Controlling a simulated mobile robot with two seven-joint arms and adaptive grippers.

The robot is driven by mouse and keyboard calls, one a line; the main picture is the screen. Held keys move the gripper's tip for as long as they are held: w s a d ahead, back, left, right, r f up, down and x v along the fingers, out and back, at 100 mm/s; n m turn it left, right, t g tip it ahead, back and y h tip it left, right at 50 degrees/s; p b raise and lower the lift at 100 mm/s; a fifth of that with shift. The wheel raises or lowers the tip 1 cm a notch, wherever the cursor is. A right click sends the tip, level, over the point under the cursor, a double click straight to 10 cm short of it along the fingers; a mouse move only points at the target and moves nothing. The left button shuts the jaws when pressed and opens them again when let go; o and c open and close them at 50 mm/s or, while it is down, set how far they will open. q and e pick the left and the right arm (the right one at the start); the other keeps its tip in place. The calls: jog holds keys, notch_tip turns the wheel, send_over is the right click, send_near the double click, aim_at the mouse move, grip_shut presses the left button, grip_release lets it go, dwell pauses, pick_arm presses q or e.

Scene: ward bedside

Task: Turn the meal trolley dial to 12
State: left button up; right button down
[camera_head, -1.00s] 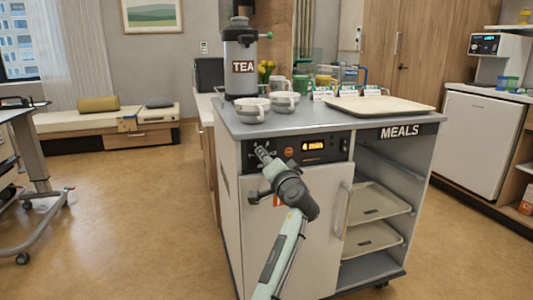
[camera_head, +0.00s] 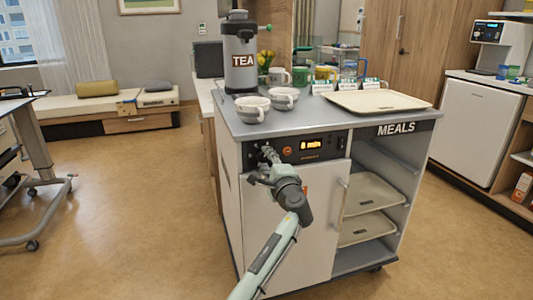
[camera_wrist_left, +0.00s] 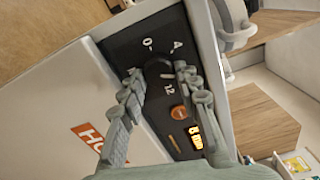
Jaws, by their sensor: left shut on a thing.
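The meal trolley (camera_head: 322,215) stands in the middle of the head view, with a dark control panel (camera_head: 336,144) on its front. Its orange display (camera_head: 311,145) reads 8 min; it also shows in the left wrist view (camera_wrist_left: 195,136). My left gripper (camera_head: 268,154) is at the panel's left end and covers the dial in the head view. In the left wrist view my left gripper (camera_wrist_left: 158,74) is shut on the dark round dial (camera_wrist_left: 158,70), one finger on each side. Marks 0 and 12 show around the dial; its pointer is hard to make out. My right gripper is not in view.
An orange round button (camera_wrist_left: 179,112) sits between dial and display. On the trolley top are a tea urn (camera_head: 241,60), two cups (camera_head: 252,109) and a beige tray (camera_head: 377,101). A door handle (camera_head: 342,208) stands out below the panel.

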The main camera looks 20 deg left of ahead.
pick_arm(q)
jog(key=shift+r+m, duration=0.1)
jog(key=shift+m, duration=1.8)
jog(key=m, duration=0.4)
jog(key=shift+a, duration=0.1)
jog(key=shift+m, duration=2.4)
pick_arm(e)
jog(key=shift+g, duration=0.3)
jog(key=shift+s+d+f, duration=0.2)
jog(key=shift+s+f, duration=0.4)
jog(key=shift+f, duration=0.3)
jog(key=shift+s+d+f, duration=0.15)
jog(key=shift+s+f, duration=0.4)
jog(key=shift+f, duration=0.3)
pick_arm(q)
jog(key=shift+f, duration=0.2)
jog(key=o, duration=1.2)
jog(key=shift+c, duration=0.2)
jog(key=shift+s, duration=0.1)
